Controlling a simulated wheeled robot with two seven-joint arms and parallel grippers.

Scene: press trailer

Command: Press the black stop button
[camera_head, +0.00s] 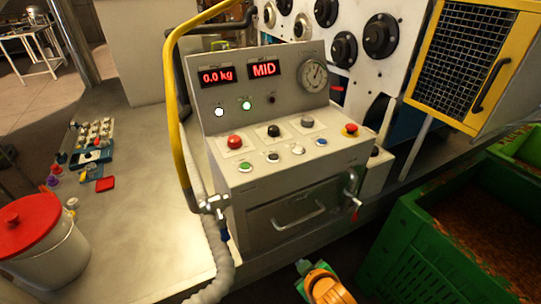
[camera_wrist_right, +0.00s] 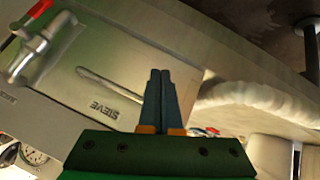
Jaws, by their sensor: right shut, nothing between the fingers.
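The grey control panel (camera_head: 262,190) stands at the centre of the head view. Its front row holds a green button (camera_head: 246,166), a small black button (camera_head: 273,157), a white button (camera_head: 298,150) and a blue button (camera_head: 321,142). A larger black knob (camera_head: 273,131) sits behind the small black button. I cannot read their labels. My right gripper (camera_head: 304,267) is low in front of the panel, below the buttons and apart from them. My left gripper is out of view.
A red knob (camera_head: 235,142) and a red-and-yellow emergency button (camera_head: 350,129) flank the back row. A yellow rail (camera_head: 172,110) and grey hose (camera_head: 217,262) border the panel's left. A red-handled valve (camera_head: 353,196) juts out at right. Green crates (camera_head: 408,240) stand at right.

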